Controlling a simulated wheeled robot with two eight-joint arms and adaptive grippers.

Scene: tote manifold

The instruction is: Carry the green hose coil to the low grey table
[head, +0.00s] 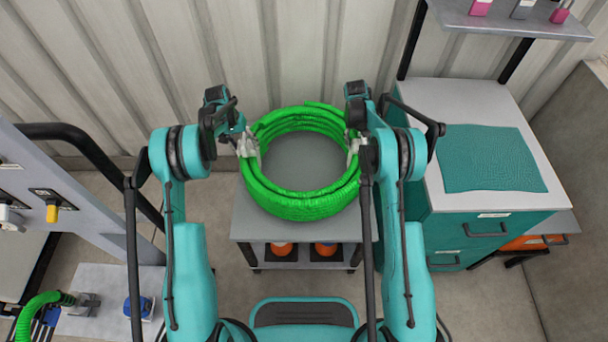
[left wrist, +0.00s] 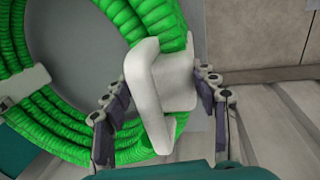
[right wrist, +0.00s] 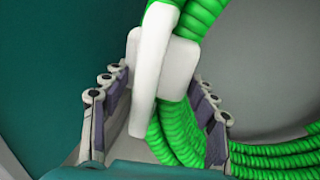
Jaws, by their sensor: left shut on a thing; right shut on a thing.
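The green hose coil (head: 302,207) is in the middle of the head view, lying level over the low grey table (head: 252,226). The grey top shows through its centre. I cannot tell whether the coil touches it. My left gripper (head: 246,144) is shut on the white handle (left wrist: 150,95) on the coil's left side. My right gripper (head: 353,142) is shut on the white handle (right wrist: 160,80) on its right side. In both wrist views the fingers stand either side of a handle. My arms hide some of the coil's sides.
A teal drawer cabinet (head: 470,228) with a teal mat (head: 490,158) on top stands close right of the table. A shelf (head: 515,22) hangs above it. A ribbed wall (head: 290,50) is behind. At left are a grey panel (head: 90,200) and a short green hose (head: 35,308).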

